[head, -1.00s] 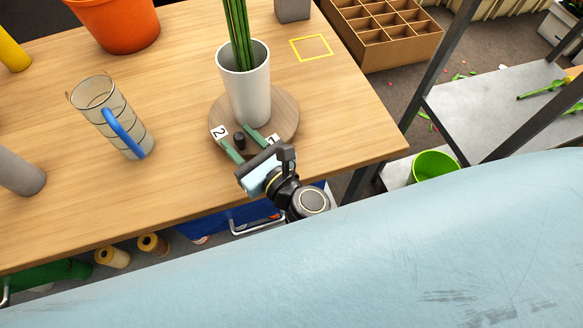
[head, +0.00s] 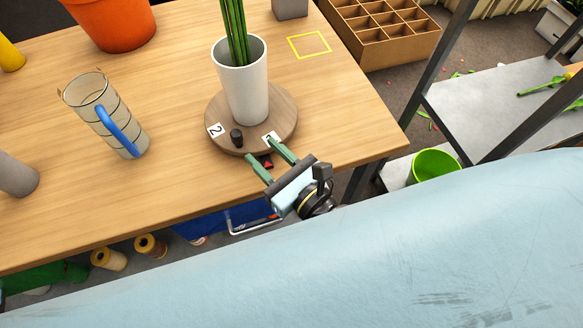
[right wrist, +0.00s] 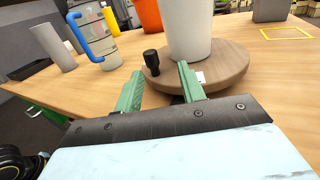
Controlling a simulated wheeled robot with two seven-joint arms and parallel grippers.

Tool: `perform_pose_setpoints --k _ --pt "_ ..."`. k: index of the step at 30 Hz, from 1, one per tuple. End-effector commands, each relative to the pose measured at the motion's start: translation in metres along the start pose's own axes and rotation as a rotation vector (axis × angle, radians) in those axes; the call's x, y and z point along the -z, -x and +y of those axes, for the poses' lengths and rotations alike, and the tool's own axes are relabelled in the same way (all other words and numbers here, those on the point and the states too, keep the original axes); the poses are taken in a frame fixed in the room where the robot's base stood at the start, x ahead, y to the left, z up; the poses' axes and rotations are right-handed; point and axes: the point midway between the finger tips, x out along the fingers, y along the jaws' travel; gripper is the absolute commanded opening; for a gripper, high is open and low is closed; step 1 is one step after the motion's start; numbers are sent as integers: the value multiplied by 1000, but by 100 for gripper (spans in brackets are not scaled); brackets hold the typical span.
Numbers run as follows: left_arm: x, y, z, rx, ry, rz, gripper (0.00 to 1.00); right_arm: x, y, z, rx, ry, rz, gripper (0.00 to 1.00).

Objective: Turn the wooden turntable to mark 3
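The round wooden turntable (head: 283,108) lies near the table's front edge, with a white vase (head: 243,90) of green stems on it. Its black knob (head: 237,135) stands at the front rim, between a tile marked 2 (head: 215,130) and a second white tile (head: 270,138), whose number is hidden by a finger. A red pointer (head: 267,163) shows partly on the table behind my fingers. My right gripper (head: 260,149) is open and empty, right of the knob and apart from it. The right wrist view shows the knob (right wrist: 152,60) beyond the fingertips (right wrist: 158,75). My left gripper is not in view.
A glass jug with a blue handle (head: 118,132) stands left of the turntable. An orange pot (head: 110,22) is at the back left. A yellow square outline (head: 310,46) marks clear table at the back right. A divided brown box (head: 385,35) stands beyond the table.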

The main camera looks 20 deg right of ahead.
Motion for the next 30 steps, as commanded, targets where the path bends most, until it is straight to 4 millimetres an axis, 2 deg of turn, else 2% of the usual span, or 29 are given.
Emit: perform_pose_setpoints --k 21,30 --pt "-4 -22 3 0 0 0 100 2 48 -13 1 -1 1 40" --pt "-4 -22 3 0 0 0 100 0 51 -14 0 0 0 40"
